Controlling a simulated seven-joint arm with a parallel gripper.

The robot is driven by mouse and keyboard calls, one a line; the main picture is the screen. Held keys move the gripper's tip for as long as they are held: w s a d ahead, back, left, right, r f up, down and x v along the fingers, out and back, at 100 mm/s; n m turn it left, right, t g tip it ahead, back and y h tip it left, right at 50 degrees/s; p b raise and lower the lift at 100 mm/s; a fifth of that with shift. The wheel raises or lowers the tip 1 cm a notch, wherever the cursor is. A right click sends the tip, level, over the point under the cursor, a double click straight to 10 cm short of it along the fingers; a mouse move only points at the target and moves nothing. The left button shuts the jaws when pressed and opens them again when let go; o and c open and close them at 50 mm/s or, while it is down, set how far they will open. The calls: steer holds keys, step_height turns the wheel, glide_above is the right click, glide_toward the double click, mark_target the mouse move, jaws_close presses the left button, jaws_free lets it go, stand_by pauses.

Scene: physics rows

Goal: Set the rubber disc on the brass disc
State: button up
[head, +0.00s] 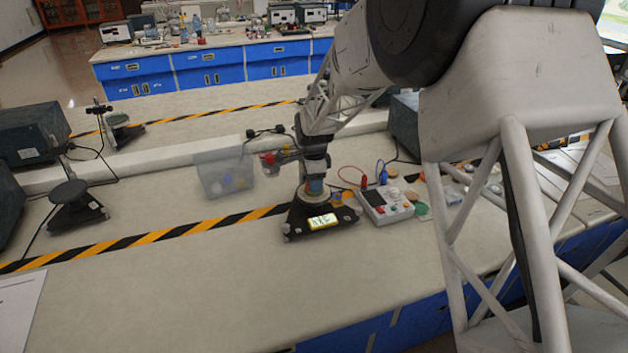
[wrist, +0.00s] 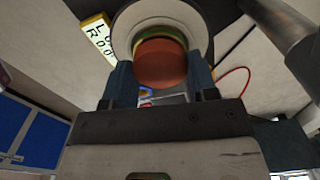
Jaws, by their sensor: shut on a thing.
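My gripper (wrist: 160,82) is shut on a reddish-brown disc (wrist: 162,64), which I take to be the rubber disc. In the wrist view one finger is on each side of it. Just beyond its edge a yellow-green disc (wrist: 150,37), probably the brass disc, shows as a thin curved strip. It lies over the pale round pan (wrist: 122,38) of a scale; the held disc hides most of it. I cannot tell whether the two discs touch. In the head view my gripper (head: 315,190) points down over the black scale (head: 297,224), and the discs are too small to tell apart.
A grey meter box (head: 386,204) with red and blue leads stands close on the right, with several small discs beyond.

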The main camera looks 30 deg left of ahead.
steer(key=shift+f, duration=0.1)
steer(key=o, duration=1)
steer(key=shift+r, duration=3.5)
